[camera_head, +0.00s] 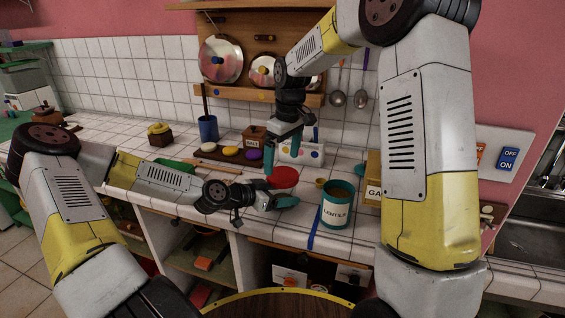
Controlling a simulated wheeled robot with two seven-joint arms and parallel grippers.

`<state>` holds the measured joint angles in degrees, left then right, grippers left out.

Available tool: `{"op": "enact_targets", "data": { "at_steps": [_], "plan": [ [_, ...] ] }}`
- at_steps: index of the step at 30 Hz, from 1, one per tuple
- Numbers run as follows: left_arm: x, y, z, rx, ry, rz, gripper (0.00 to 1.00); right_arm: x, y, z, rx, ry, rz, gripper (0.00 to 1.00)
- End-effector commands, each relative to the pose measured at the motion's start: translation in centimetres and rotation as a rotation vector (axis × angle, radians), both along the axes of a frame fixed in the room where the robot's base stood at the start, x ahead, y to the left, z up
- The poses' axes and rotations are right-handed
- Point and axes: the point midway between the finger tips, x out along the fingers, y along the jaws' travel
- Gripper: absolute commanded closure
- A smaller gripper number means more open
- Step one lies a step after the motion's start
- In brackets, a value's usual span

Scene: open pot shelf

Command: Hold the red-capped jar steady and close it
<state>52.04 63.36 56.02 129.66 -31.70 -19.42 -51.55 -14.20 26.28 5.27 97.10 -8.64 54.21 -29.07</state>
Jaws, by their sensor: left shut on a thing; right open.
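The red cap (284,177) shows as a flat round disc near the middle of the counter. The jar body beneath it is mostly hidden, and I cannot tell how the cap sits on it. My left gripper (281,198) comes in low from the left, just in front of the cap. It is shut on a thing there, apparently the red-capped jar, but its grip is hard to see. My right gripper (283,160) points down from above, open, with its fingertips just above and beside the red cap.
A teal LENTILS canister (335,212) stands close on the right, near the counter's front edge. Pot lids (221,60) and ladles (361,97) hang at the back.

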Motion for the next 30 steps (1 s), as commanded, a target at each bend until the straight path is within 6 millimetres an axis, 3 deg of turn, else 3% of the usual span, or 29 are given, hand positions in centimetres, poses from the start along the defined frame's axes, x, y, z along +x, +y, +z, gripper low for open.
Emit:
{"op": "enact_targets", "data": {
  "at_steps": [7, 11, 24, 30],
  "plan": [
    [0.0, 0.0, 0.0, 0.0, -0.001, 0.0, 1.0, 0.1, -0.1, 0.0, -0.005, -0.001, 0.025, 0.0],
    [0.0, 0.0, 0.1, 0.0, -0.001, 0.0, 1.0, 0.1, -0.1, 0.2, -0.021, -0.007, 0.157, 0.0],
    [0.0, 0.0, 0.1, 0.0, -0.003, -0.001, 1.0, 0.3, 0.0, 2.1, -0.108, -0.021, 1.105, 0.0],
    [0.0, 0.0, 0.1, 0.0, -0.003, -0.001, 1.0, 0.3, 0.0, 2.7, -0.123, -0.019, 1.404, 0.0]
  ]
}}
